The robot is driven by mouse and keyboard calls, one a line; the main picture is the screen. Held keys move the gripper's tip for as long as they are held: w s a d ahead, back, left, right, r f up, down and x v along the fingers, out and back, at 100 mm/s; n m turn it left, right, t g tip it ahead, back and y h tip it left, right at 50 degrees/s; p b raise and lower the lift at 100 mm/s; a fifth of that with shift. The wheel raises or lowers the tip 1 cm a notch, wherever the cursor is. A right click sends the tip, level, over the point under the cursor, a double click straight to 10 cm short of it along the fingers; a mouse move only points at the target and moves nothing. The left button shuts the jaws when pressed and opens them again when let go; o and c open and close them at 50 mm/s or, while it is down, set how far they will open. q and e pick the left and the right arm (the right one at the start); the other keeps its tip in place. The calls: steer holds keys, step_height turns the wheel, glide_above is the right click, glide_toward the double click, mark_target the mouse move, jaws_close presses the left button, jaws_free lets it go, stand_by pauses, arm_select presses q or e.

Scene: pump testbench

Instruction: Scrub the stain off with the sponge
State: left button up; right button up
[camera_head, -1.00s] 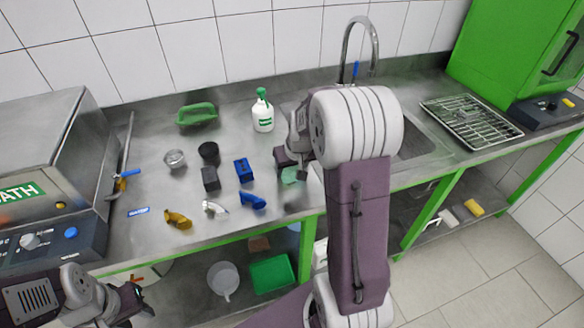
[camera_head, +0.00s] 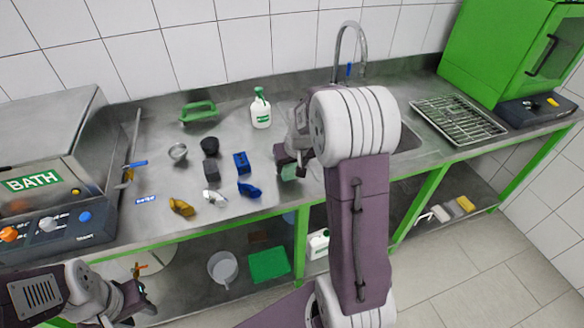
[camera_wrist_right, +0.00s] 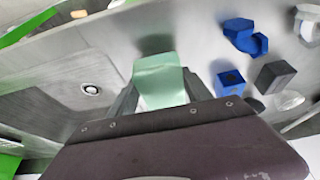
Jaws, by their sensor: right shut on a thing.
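My right gripper (camera_wrist_right: 158,95) is shut on a light green sponge (camera_wrist_right: 158,78), seen close in the right wrist view. In the head view the sponge (camera_head: 288,172) shows under the right gripper (camera_head: 287,160), by the left side of the sink. A dark patch (camera_wrist_right: 154,43) lies on the steel counter just past the sponge's end in the wrist view; I cannot tell stain from shadow. Whether the sponge touches the counter is unclear. My left gripper (camera_head: 135,300) is low at the left, in front of the counter; its jaw opening is unclear.
The sink (camera_head: 408,138) lies right of the right gripper, partly hidden by my arm. Blue parts (camera_head: 249,189), a black block (camera_head: 210,172) and a white bottle (camera_head: 261,112) stand to its left. A wire rack (camera_head: 457,120) is right of the sink.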

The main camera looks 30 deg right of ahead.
steer(key=shift+r+p, duration=1.9)
steer(key=shift+r, duration=0.5)
